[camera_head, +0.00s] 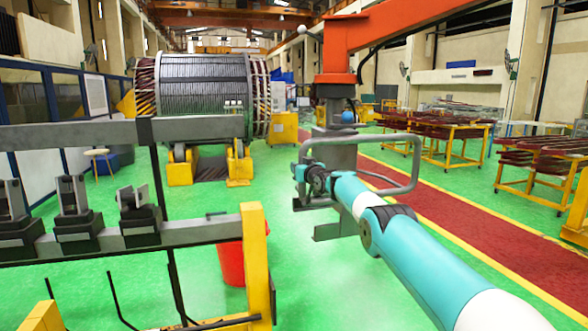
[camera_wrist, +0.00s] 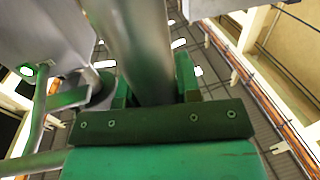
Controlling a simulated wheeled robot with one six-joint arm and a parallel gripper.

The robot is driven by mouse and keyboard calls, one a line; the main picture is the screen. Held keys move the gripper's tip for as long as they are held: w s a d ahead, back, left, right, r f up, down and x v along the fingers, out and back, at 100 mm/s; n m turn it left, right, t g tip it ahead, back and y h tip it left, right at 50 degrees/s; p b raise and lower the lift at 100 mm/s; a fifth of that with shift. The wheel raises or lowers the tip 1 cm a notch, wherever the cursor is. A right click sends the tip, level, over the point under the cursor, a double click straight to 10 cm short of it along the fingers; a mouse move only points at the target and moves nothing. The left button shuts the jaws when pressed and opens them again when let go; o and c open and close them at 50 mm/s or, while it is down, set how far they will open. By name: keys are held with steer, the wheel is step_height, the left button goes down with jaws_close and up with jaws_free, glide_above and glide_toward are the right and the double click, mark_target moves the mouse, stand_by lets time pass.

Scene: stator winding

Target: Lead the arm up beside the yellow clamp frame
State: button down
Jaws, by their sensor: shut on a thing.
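The yellow clamp frame (camera_head: 258,265) stands in the left foreground of the head view. It has a yellow upright at its right end, long grey beams and a row of dark clamp blocks (camera_head: 75,208). My gripper (camera_head: 302,173) is at the end of my teal and white arm, to the right of the frame's upright and apart from it. In the wrist view my green gripper (camera_wrist: 155,88) is shut on a grey tube (camera_wrist: 138,40), which passes between its two fingers. In the head view this appears to belong to the grey tube handle (camera_head: 415,150) of the hoist tool.
An orange hoist arm (camera_head: 400,28) with a grey column (camera_head: 334,145) hangs above my gripper. A red bin (camera_head: 232,262) stands behind the frame. The large stator (camera_head: 205,95) is farther back. Coil racks (camera_head: 440,130) stand right. Green floor is open between the frame and the red walkway.

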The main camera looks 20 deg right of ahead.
steer(key=shift+f, duration=0.1)
steer(key=shift+a, duration=0.55)
steer(key=c, duration=0.7)
jaws_free()
steer(key=shift+a, duration=0.3)
steer(key=shift+c, duration=0.2)
steer(key=shift+d, duration=0.1)
